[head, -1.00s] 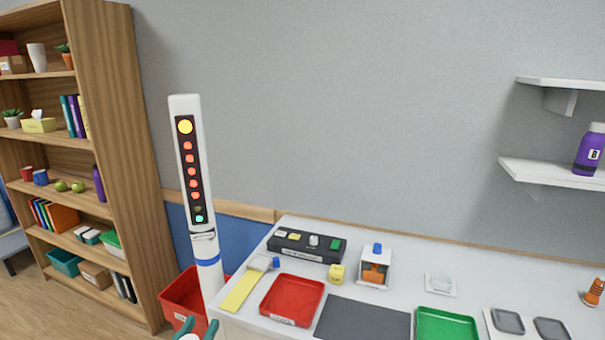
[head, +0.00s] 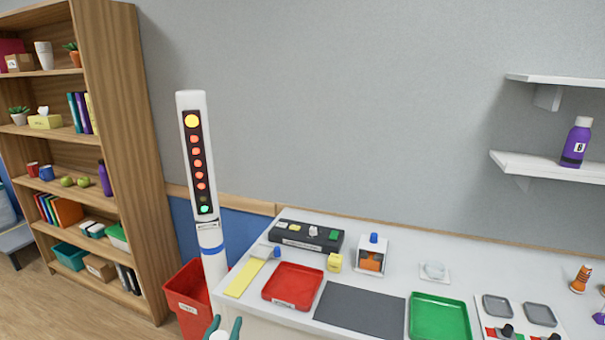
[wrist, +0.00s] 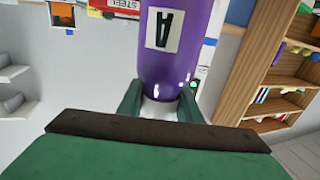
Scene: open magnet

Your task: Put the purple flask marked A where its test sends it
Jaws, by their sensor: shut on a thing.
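The purple flask marked A (wrist: 178,55) fills the upper middle of the wrist view, its letter upside down there. My gripper (wrist: 160,108) is shut on its pale narrow end. In the head view only my green fingertips (head: 222,328) show at the bottom edge, with something white between them; the flask's body is out of that view. A white post (head: 205,160) stands beyond my gripper. Its dark light strip has a yellow light on top, several orange-red lights, a dark one, and a green one at the bottom.
A red bin (head: 187,292) stands beside the post. The white bench (head: 400,262) holds a red tray (head: 293,287), a dark mat (head: 360,308), a green tray (head: 438,318) and small devices. Another purple flask, marked B (head: 577,143), stands on the wall shelf. A bookcase (head: 125,150) is at left.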

